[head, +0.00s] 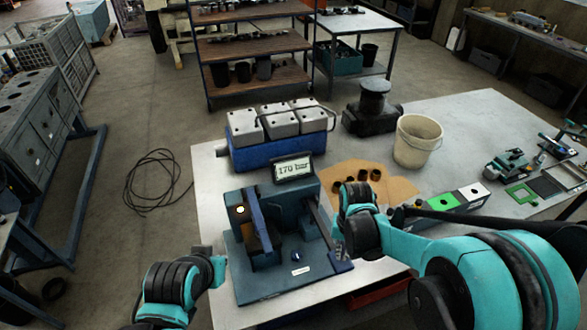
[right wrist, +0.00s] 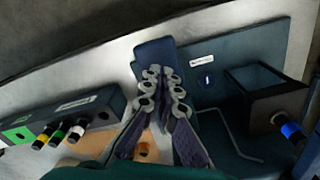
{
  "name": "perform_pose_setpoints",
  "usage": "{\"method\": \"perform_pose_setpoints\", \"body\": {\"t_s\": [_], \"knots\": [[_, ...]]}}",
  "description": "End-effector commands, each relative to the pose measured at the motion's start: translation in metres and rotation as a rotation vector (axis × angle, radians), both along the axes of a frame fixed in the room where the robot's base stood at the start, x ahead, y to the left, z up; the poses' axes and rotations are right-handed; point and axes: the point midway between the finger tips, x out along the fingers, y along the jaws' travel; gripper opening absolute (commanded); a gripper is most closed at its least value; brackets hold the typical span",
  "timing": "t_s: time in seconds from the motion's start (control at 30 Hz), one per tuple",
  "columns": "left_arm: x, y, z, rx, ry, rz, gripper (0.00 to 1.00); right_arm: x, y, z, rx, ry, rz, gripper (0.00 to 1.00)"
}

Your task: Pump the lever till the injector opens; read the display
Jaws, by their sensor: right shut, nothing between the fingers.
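The blue injector tester (head: 275,275) stands on the near part of the pale table. Its display (head: 293,169) reads 170 bar. An amber round light or knob (head: 240,209) shows on its left side. The lever (head: 322,218) runs along the tester's right side and ends in a blue pad (head: 341,262), which also shows in the right wrist view (right wrist: 154,52). My right gripper (right wrist: 163,78) is shut and empty, its fingertips over the pad; I cannot tell whether they touch. My left arm is at the lower left, and its gripper's fingers are not clear.
A blue box with white-grey blocks (head: 280,125) stands behind the tester. A cream bucket (head: 417,140) and brown paper with several dark rings (head: 390,183) lie to the right. A cable lies coiled on the floor at left.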

Motion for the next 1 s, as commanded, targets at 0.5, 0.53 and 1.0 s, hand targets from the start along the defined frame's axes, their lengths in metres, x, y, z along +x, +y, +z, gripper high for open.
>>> {"method": "perform_pose_setpoints", "body": {"t_s": [0.5,0.53,1.0], "knots": [[0.0,0.0,-0.032,0.0,0.0,0.0,0.0,0.002,0.001,-0.034,0.0,0.0,0.0,0.0],[0.0,0.0,-0.034,0.0,0.0,0.0,0.0,0.002,0.001,-0.036,0.0,0.0,0.0,0.0],[0.0,0.0,-0.064,0.0,0.0,0.0,0.0,0.004,0.001,-0.069,0.0,-0.001,0.0,0.0]]}}
